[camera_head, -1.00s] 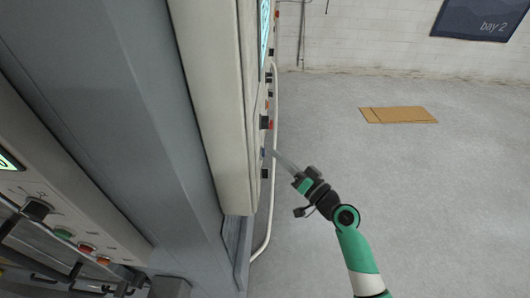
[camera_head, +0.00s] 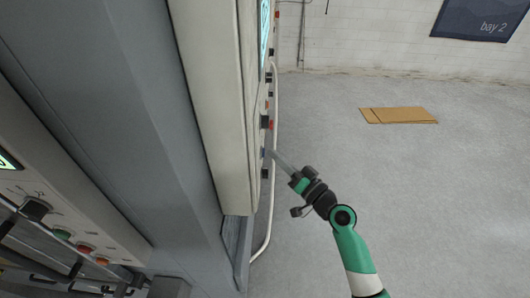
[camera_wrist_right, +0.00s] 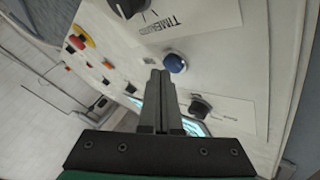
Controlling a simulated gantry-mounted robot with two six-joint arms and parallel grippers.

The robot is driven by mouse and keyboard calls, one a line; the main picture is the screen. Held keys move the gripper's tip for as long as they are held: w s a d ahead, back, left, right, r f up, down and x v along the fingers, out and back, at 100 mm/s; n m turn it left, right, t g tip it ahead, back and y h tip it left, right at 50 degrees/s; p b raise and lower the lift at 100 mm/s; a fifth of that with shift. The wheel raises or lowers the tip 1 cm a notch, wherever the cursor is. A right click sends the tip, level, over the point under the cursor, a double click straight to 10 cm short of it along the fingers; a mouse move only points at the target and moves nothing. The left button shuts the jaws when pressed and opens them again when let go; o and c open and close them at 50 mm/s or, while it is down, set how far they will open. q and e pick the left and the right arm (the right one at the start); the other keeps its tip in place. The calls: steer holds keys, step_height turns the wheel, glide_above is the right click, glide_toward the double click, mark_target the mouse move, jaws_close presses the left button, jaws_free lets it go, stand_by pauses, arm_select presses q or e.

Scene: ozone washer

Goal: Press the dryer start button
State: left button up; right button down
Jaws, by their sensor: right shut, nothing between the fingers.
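My right gripper (camera_head: 274,154) is shut and empty, with its long thin fingers pointing at the control panel on the side of the pale cabinet (camera_head: 212,100). A round blue button (camera_wrist_right: 175,63) sits on that panel just past the fingertips (camera_wrist_right: 160,76) in the right wrist view, slightly to their right. In the head view the blue button (camera_head: 263,153) is a small dark-blue knob beside the fingertips. I cannot tell whether the fingertips touch it. No label reading dryer or start is legible. My left gripper is not in view.
A black knob (camera_wrist_right: 127,6) near lettering "TIMER", another black knob (camera_wrist_right: 200,107) and a red-and-yellow emergency stop (camera_wrist_right: 82,37) share the panel. A pale pipe (camera_head: 275,110) runs along it. A second panel (camera_head: 60,205) stands at left. Open floor lies right, with flat cardboard (camera_head: 398,115).

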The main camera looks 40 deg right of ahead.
steer(key=shift+w+a, duration=0.3)
steer(key=shift+a, duration=0.1)
stand_by(0.5)
stand_by(0.3)
steer(key=shift+s+d+b, duration=0.35)
steer(key=shift+s+d, duration=0.2)
steer(key=shift+d, duration=0.15)
steer(key=shift+s+d, duration=0.1)
steer(key=s+d, duration=0.1)
steer(key=d, duration=0.1)
steer(key=s+d+b, duration=0.1)
steer(key=s, duration=0.1)
steer(key=shift+d, duration=0.35)
stand_by(0.5)
